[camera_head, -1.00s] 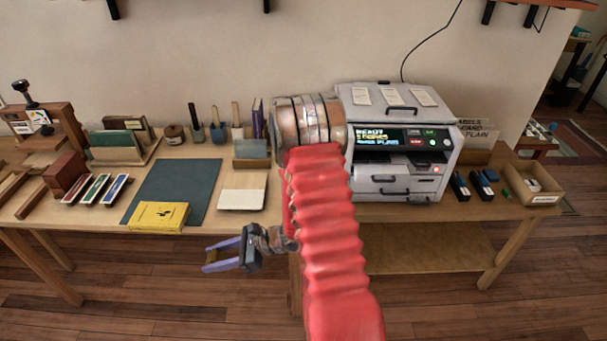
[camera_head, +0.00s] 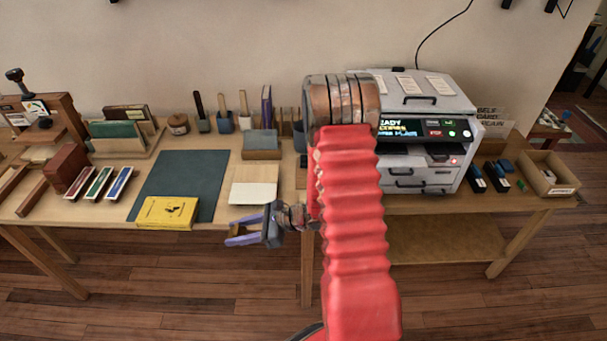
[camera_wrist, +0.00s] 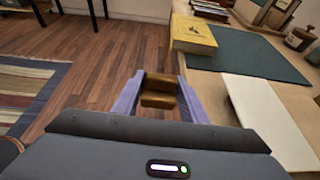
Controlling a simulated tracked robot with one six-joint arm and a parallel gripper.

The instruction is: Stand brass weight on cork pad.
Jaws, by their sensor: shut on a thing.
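My gripper (camera_head: 229,233) is held out in front of the table's near edge, over the floor, pointing left in the head view. In the wrist view my gripper (camera_wrist: 158,88) is shut on a brass-brown block, the brass weight (camera_wrist: 158,90), which sits between the two lilac fingers, clear of the table. The weight is small and hard to make out in the head view. I cannot pick out the cork pad for certain in either view.
The table holds a dark green mat (camera_head: 185,180), a yellow book (camera_head: 166,212) at the front edge and a white card (camera_head: 253,192). A grey printer (camera_head: 420,150) stands right, a tray (camera_head: 548,178) beyond. Floor in front is open.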

